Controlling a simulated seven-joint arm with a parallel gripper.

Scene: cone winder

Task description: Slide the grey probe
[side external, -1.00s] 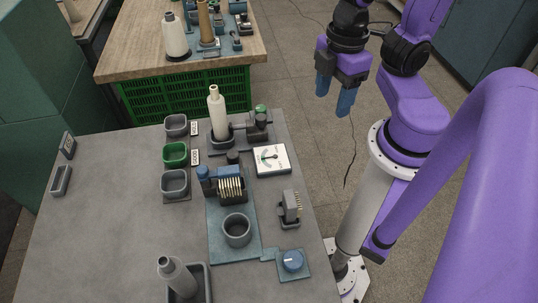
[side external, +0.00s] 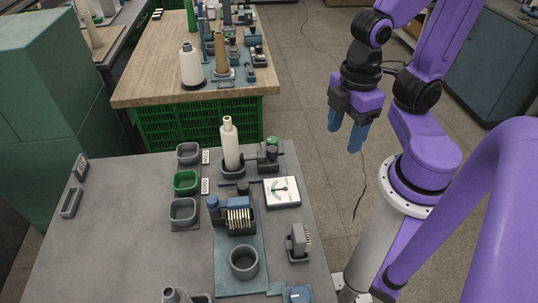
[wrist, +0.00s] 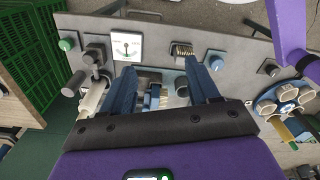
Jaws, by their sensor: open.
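A grey bar beside the white cone, on a block with a green knob (side external: 271,144), looks like the grey probe (side external: 250,160); I cannot be sure of this. The white cone (side external: 229,145) stands upright in a dark holder at the bench's back edge. In the wrist view the cone (wrist: 93,98) and green knob (wrist: 66,44) show at the left. My gripper (side external: 346,136) is open and empty, in the air right of the bench and apart from everything on it. In the wrist view its blue fingers (wrist: 160,70) are spread and partly hide the bench fittings.
A square dial (side external: 282,191) lies in front of the knob block. A pin comb (side external: 240,221), a grey ring cup (side external: 243,262) and a pinned grey block (side external: 299,242) stand nearby. Three small bins (side external: 186,182) are left of the cone.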

